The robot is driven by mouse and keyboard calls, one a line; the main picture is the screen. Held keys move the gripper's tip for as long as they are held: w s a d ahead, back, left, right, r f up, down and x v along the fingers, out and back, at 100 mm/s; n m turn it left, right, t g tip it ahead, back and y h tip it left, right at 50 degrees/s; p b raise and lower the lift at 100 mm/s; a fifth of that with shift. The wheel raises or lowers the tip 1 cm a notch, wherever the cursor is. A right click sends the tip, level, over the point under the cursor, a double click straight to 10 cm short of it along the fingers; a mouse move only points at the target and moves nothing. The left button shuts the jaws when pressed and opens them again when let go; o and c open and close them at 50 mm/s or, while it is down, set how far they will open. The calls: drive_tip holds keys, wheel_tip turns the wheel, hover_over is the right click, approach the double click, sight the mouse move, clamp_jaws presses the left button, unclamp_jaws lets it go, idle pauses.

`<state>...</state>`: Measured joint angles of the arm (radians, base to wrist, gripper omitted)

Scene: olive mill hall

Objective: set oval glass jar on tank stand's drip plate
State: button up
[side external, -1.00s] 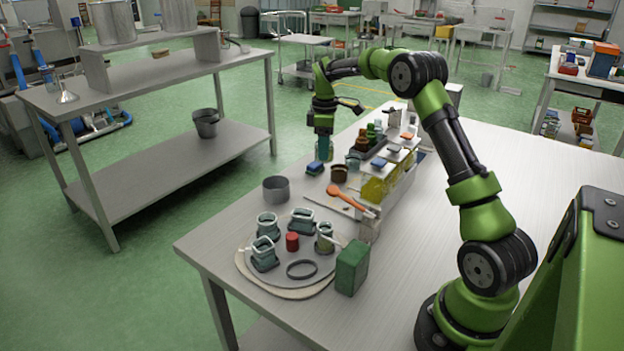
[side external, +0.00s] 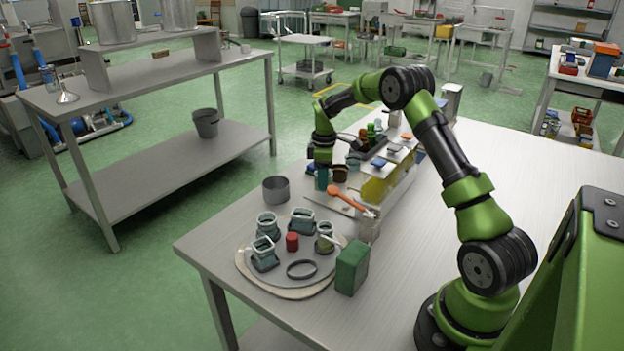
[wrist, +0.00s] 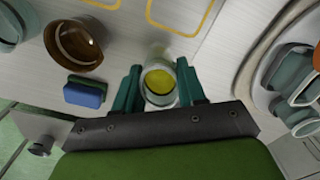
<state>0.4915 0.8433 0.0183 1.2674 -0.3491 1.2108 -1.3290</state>
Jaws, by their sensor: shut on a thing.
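My gripper (side external: 322,182) is low over the table beside the brown pot. In the wrist view my gripper (wrist: 160,90) is shut on the oval glass jar (wrist: 158,100), with a teal finger on each side. The jar has a pale rim, and yellow shows within it. The side view does not show the jar clearly, and I cannot tell whether its base touches anything. The tank stand holds a yellow-filled tank (side external: 378,190). Its thin pale drip plate (side external: 346,208) lies at the tank's front. In the wrist view, yellow rounded outlines mark a pale surface above the jar.
A brown pot (wrist: 75,42) and a blue sponge (wrist: 85,92) are left of my gripper. An orange spoon (side external: 352,200) is near the drip plate. A grey pot (side external: 276,189), a round tray (side external: 262,288) with several jars, and a green box (side external: 351,268) stand nearer the camera.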

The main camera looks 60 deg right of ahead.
drive_tip(key=shift+f, duration=0.35)
drive_tip(key=shift+f, duration=0.35)
idle(0.3)
drive_tip(key=o, duration=0.9)
drive_tip(key=shift+o, duration=0.5)
drive_tip(key=shift+o, duration=1.2)
drive_tip(key=shift+r, duration=3.55)
